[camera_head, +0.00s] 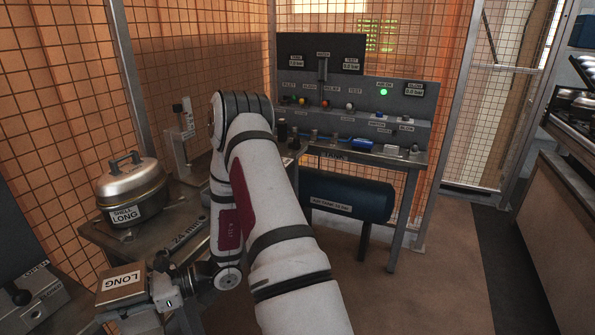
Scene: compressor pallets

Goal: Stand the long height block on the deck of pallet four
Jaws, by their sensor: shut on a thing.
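The long height block (122,283) is a brown-topped block with a white LONG label. It is at the lower left of the head view. My gripper (150,288) is shut on it from its right side, with the fingertips partly hidden. The block is in front of the table with the shell; I cannot tell whether anything supports it from below. Its lower part runs toward the bottom edge of the view. No pallet marked four can be made out.
A metal shell (133,188) labelled SHELL LONG stands on a table at left. A grey clamp fixture (40,296) is at the lower left edge. A control bench (395,155) with a blue tank (345,196) stands behind my arm. Open floor lies at right.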

